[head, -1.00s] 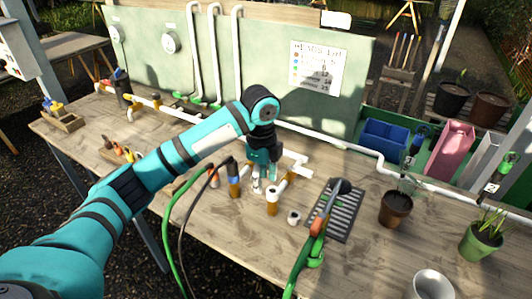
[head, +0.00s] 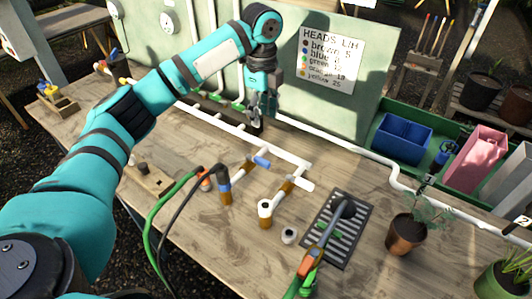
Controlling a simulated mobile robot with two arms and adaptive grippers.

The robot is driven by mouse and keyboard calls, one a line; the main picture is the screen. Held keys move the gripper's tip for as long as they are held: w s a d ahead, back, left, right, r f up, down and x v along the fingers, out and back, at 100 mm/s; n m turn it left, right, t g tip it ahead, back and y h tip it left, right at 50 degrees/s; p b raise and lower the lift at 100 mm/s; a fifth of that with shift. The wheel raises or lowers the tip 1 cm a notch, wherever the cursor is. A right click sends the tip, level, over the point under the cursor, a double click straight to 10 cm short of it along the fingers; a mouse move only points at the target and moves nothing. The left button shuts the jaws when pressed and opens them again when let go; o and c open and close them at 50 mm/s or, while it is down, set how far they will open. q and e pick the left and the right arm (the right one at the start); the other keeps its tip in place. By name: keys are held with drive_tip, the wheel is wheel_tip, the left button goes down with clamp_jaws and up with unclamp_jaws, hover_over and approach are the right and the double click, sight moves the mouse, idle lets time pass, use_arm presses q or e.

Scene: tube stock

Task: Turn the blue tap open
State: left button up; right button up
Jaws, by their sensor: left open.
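The blue tap handle (head: 262,162) is a short blue lever on a brass-and-white branch pipe. It points to the right and appears to lie crosswise to that pipe. My left gripper (head: 263,112) hangs fingers-down above and behind the tap, near the white pipe run. Its fingers are apart with nothing seen between them, and it is clear of the blue handle. A similar tap with a white handle (head: 303,184) stands to the right. My right gripper is out of view.
A hose connector with a blue band (head: 224,188) and a white-capped brass upright (head: 265,210) stand in front of the taps. A grey drain grate (head: 338,228) with a hose nozzle lies right. A potted plant (head: 405,232) is farther right.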

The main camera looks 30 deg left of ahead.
use_arm(q)
drive_tip(key=p, duration=0.1)
hover_over(262, 160)
wheel_tip(262, 160, down, 5)
wheel_tip(262, 160, down, 10)
drive_tip(key=shift+r+p, duration=0.1)
drive_tip(key=shift+p, duration=0.85)
drive_tip(key=shift+f, duration=0.65)
drive_tip(key=c, duration=0.8)
clamp_jaws()
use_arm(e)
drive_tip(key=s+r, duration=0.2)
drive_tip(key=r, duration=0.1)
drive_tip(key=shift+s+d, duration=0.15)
